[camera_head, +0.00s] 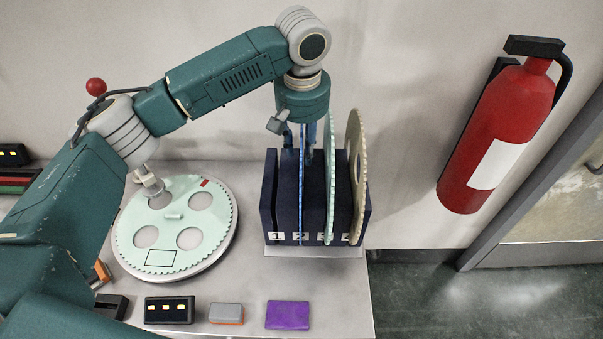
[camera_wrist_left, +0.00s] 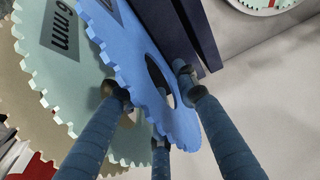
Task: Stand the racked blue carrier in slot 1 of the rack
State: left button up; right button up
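The blue carrier (camera_head: 301,190) is a thin toothed disc, upright and edge-on in the dark navy rack (camera_head: 268,196), at about label 2. Slot 1 (camera_head: 276,237), at the rack's left end, shows no carrier. My left gripper (camera_head: 300,142) points down over the rack, with fingers on both sides of the blue carrier's upper part. In the left wrist view the blue carrier (camera_wrist_left: 125,45) passes between the spread fingers (camera_wrist_left: 150,92), with gaps visible; contact is not clear. My right gripper is not in view.
A mint carrier (camera_head: 330,180) and a tan carrier (camera_head: 356,165) stand in the rack right of the blue one. A mint disc (camera_head: 180,262) lies on a round plate at left. A purple block (camera_head: 288,315) and small boxes line the front. A fire extinguisher (camera_head: 497,135) hangs right.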

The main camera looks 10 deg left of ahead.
pick_arm(q)
notch_tip(320, 180, down, 5)
jog(key=shift+f+p, duration=0.1)
jog(key=shift+p, duration=0.85)
jog(key=shift+d, duration=0.1)
grip_shut()
